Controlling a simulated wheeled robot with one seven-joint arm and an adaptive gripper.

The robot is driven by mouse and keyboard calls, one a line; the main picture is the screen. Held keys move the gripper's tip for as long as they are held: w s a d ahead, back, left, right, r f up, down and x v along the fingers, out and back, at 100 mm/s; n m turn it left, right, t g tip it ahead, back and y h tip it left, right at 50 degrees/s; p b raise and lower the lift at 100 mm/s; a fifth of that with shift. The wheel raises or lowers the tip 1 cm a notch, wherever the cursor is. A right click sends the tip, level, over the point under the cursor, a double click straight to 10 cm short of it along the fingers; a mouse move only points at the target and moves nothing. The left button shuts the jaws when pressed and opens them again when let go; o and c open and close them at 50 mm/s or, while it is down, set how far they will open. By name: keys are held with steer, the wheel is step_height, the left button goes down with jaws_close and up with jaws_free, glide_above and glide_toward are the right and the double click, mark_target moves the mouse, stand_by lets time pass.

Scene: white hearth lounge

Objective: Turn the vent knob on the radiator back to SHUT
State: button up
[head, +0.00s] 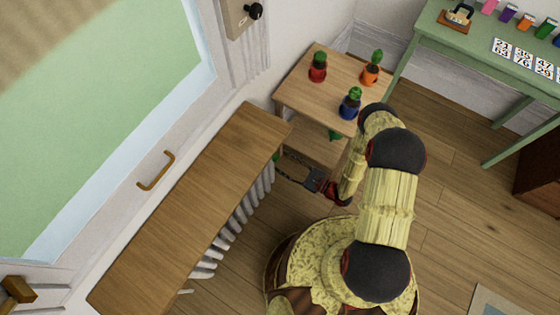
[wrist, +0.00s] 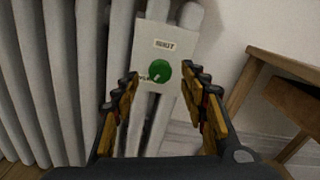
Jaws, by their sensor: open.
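The green round vent knob (wrist: 161,71) sits on a white plate (wrist: 178,30) at the end of the radiator (wrist: 85,70). A small label (wrist: 164,44) above the knob seems to read SHUT. A pale mark on the knob points down and left, away from that label; small blurred lettering lies beside it. My gripper (wrist: 160,84) is open, with one finger at each side of the knob in the wrist view. I cannot tell whether either finger touches it. In the head view my gripper (head: 283,167) reaches the radiator's end, and the knob is mostly hidden.
A wooden shelf top (head: 190,215) covers the radiator (head: 240,222). A small wooden table (head: 335,72) with three potted cacti stands close beyond my gripper; its edge shows right in the wrist view. A green desk (head: 460,45) stands at the upper right. Open floor (head: 455,200) lies right.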

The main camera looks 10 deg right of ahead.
steer(key=shift+x, duration=1.3)
steer(key=shift+c, duration=0.4)
jaws_close()
